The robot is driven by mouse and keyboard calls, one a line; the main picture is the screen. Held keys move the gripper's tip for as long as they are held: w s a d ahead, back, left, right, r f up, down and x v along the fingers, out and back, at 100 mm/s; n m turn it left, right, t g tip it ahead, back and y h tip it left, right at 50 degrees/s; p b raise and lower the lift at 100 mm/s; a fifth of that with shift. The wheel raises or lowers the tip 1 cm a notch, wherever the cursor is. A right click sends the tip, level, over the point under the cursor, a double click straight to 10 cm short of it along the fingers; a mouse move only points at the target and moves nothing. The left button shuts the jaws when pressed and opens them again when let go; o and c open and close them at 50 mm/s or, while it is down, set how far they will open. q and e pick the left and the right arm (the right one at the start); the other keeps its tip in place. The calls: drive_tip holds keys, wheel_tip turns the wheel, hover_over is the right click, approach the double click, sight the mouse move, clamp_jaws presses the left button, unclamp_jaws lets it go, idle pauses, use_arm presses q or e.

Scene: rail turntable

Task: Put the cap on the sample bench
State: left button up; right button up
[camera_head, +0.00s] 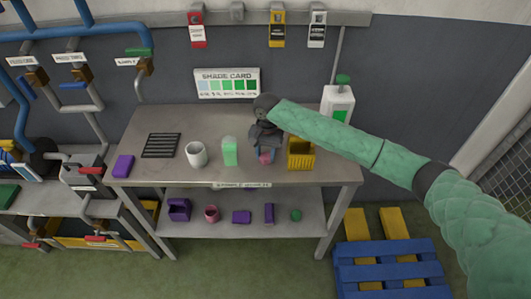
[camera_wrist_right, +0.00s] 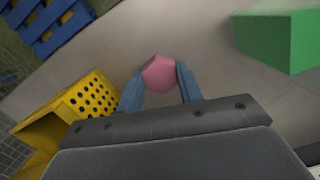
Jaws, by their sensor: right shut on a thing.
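The sample bench (camera_head: 180,120) is a grey metal table with a label on its front edge and a lower shelf. My right gripper (camera_head: 265,154) reaches down over the bench's right half, between a green block and a yellow basket. Its blue fingers are shut on a pink faceted piece, which looks like the cap (camera_wrist_right: 159,74). The cap also shows as a small pink spot in the head view (camera_head: 265,160). I cannot tell whether the cap touches the bench top. My left gripper is not in view.
On the bench stand a yellow perforated basket (camera_head: 301,154), a green block (camera_head: 230,152), a white cup (camera_head: 196,155), a black rack (camera_head: 161,145) and a purple block (camera_head: 124,166). A dispenser bottle (camera_head: 337,105) stands at the back right. The bench front holds free room.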

sight(266, 154)
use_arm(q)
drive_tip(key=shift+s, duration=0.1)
use_arm(e)
drive_tip(key=shift+f, duration=0.1)
drive_tip(key=o, duration=1.1)
drive_tip(key=shift+r, duration=0.2)
drive_tip(key=r, duration=0.1)
drive_tip(key=r+b, duration=0.1)
drive_tip(key=r, duration=0.1)
drive_tip(key=r+b, duration=0.1)
drive_tip(key=r, duration=0.1)
drive_tip(key=shift+w+d+r, duration=0.1)
drive_tip(key=shift+w+r, duration=0.1)
drive_tip(key=shift+w, duration=0.2)
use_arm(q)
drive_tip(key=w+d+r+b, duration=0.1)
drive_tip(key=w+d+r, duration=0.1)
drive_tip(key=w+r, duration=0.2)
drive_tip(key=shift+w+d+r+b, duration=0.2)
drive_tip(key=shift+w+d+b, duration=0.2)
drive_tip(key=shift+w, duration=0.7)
use_arm(e)
drive_tip(key=shift+w+d+r, duration=0.1)
drive_tip(key=shift+w+r, duration=0.1)
drive_tip(key=shift+r, duration=1.4)
drive_tip(key=shift+w+r, duration=0.15)
drive_tip(key=shift+r, duration=1.45)
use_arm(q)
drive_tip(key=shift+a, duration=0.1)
